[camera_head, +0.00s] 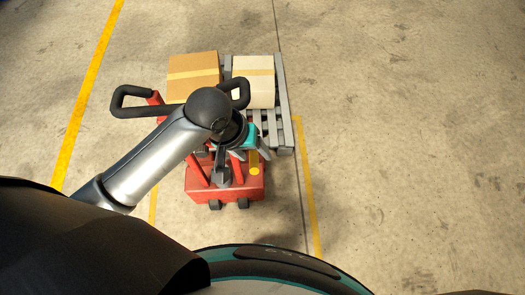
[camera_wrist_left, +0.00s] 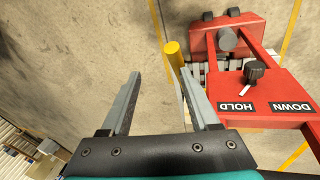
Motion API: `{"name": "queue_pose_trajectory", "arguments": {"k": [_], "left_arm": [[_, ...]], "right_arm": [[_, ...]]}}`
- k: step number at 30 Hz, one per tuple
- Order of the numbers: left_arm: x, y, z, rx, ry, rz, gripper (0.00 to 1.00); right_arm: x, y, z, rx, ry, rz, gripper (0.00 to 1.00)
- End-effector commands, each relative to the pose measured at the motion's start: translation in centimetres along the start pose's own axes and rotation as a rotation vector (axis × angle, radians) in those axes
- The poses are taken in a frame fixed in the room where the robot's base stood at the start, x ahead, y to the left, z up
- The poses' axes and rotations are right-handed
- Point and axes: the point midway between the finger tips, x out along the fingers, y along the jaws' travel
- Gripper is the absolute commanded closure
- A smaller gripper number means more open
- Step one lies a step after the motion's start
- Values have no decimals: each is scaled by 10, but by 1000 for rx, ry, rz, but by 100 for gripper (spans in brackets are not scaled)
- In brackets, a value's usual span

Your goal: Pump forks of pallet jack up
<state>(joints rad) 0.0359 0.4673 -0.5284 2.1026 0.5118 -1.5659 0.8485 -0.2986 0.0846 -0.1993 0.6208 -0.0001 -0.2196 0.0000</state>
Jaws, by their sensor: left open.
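The red pallet jack (camera_head: 225,185) stands upright in front of me, its black loop handle (camera_head: 131,101) partly hidden by my left arm. A yellow post (camera_head: 254,165) rises at its right side; it also shows in the left wrist view (camera_wrist_left: 172,56). My left gripper (camera_head: 251,155) is open and empty beside the jack. In the left wrist view the post is just beyond the tip of the right finger; I cannot tell whether they touch. A red panel (camera_wrist_left: 277,84) carries the labels DOWN and HOLD and a black knob (camera_wrist_left: 253,71) with a white pointer. The forks are hidden.
A grey pallet (camera_head: 283,100) lies beyond the jack with a brown carton (camera_head: 194,75) and a pale carton (camera_head: 253,82) on it. Yellow floor lines (camera_head: 308,190) run along both sides. The concrete floor (camera_head: 420,130) to the right is clear.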

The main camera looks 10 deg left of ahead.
Motion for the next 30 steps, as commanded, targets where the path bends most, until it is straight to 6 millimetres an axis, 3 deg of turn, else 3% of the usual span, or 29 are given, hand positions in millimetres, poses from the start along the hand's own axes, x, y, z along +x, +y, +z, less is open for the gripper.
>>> {"name": "queue_pose_trajectory", "arguments": {"k": [9, 14, 20, 30], "left_arm": [[-19, -17, -20, -209, -80, -98, 38], [-14, -20, -19, -239, -91, -111, 38], [18, -23, -15, -240, -92, -111, 38], [91, -30, -8, -238, -89, -110, 38]], "right_arm": [[-4, -1, 8, 0, -14, -2, 50], [-2, -1, 5, 0, -8, -1, 50], [7, -6, 4, 2, -6, -7, 50], [26, -9, 3, 3, -1, -11, 50]]}}
